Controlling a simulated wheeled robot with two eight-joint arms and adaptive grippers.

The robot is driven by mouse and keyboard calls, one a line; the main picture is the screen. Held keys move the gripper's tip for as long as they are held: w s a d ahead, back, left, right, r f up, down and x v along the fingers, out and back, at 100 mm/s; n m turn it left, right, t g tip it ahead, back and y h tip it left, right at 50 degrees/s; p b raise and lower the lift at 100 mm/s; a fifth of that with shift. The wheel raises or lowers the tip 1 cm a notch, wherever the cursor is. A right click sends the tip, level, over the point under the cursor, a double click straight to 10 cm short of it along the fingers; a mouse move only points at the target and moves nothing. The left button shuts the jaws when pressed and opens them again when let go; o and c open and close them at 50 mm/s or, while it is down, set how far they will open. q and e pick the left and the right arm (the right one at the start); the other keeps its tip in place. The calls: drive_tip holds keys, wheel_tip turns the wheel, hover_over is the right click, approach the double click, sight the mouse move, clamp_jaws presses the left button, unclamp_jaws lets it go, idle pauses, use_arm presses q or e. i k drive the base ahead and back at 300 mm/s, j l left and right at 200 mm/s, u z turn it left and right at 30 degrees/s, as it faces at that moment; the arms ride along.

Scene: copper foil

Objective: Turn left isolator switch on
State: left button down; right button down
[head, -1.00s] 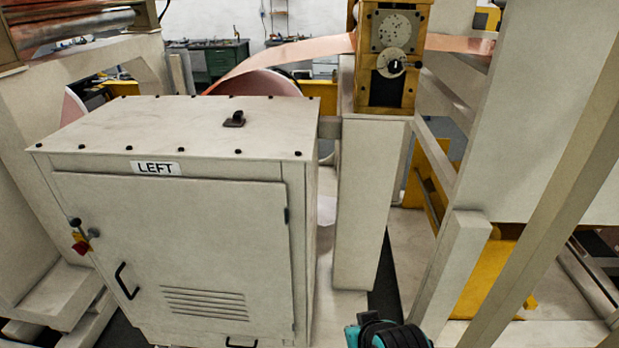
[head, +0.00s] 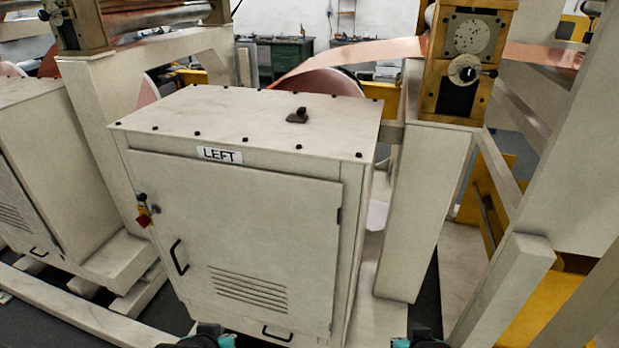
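The left isolator switch (head: 146,214), a red handle on a yellow plate, sits at the upper left edge of the cabinet door. A black knob or lock is just above it. The cabinet (head: 265,215) is cream, has a "LEFT" label (head: 222,155), and its door is shut. The switch's exact angle is too small to tell. My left gripper (head: 205,338) shows at the bottom edge, below the cabinet and well apart from the switch. My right gripper (head: 420,339) shows at the bottom edge, right of the cabinet. Both are mostly cut off, fingers unclear.
A second cabinet (head: 45,170) stands at the left, with a cream frame (head: 115,110) between. Low rails (head: 70,308) run along the floor at lower left. A black door handle (head: 178,257) sticks out below the switch. Machine posts crowd the right side.

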sight(143, 221)
drive_tip(key=u, duration=1.25)
